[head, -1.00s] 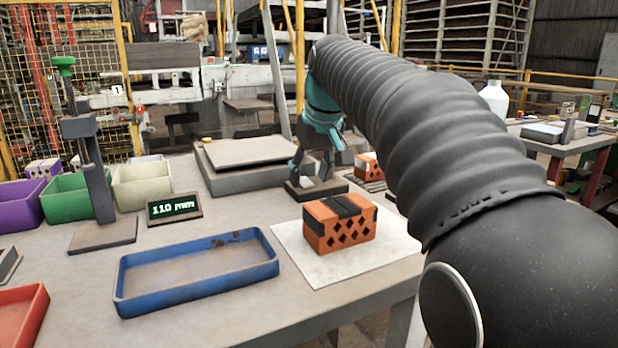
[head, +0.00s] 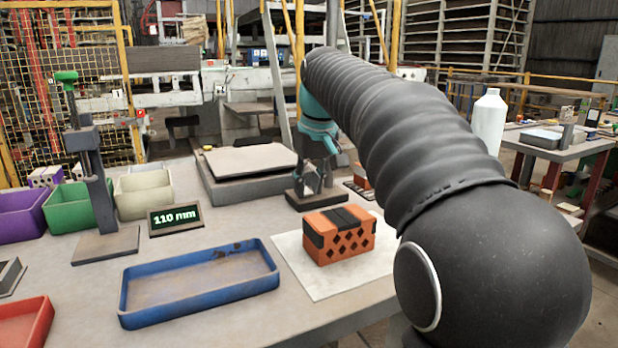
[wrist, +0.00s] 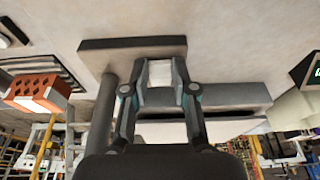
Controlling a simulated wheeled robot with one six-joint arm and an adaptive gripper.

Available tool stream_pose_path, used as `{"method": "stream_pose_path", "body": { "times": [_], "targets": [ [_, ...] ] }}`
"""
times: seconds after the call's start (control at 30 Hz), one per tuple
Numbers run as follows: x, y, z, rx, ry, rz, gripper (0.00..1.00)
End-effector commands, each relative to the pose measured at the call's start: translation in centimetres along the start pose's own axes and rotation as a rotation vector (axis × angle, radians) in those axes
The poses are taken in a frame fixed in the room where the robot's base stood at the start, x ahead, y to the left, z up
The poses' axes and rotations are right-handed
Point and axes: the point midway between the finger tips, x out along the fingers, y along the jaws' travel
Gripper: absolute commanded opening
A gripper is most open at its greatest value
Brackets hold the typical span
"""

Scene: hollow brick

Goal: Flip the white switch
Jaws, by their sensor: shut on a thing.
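The white switch (wrist: 160,72) shows in the wrist view as a small pale block between my fingertips, in front of a dark base plate (wrist: 105,50). My gripper (wrist: 160,88) is shut on it, with one finger on each side. In the head view my gripper (head: 319,180) points down just above the dark base (head: 312,200) at the back of the table. The switch cannot be made out in the head view, and its setting cannot be told.
A grey slab stand (head: 250,175) is just left of the gripper. A post (wrist: 103,110) stands close beside my fingers. An orange brick with black bands (head: 338,240) sits on a white sheet (head: 305,275). A blue tray (head: 200,303) and a 110 mm display (head: 175,219) are left.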

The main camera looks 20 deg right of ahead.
Motion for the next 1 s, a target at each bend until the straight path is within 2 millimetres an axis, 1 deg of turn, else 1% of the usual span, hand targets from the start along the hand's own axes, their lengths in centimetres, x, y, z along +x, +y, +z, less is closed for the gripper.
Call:
{"method": "stream_pose_path", "body": {
  "times": [0.03, 0.27, 0.6, 0.63, 0.67, 0.7, 0.73, 1.0],
  "targets": [
    [-0.19, 0.0, -0.34, -0.002, -0.032, 0.0, 0.0],
    [-0.1, 0.0, -0.53, -0.001, -0.127, 0.001, 0.0],
    [-0.14, 0.0, -0.51, 0.0, -0.14, 0.001, 0.0],
    [-0.14, 0.0, -0.51, 0.0, -0.139, 0.001, 0.29],
    [-0.15, 0.0, -0.51, 0.0, -0.139, 0.001, 0.37],
    [-0.15, -0.01, -0.51, 0.0, -0.139, 0.001, 0.47],
    [-0.15, -0.01, -0.5, 0.0, -0.139, 0.001, 0.52],
    [-0.17, 0.0, -0.5, 0.0, -0.139, 0.001, 0.52]
  ]
}}
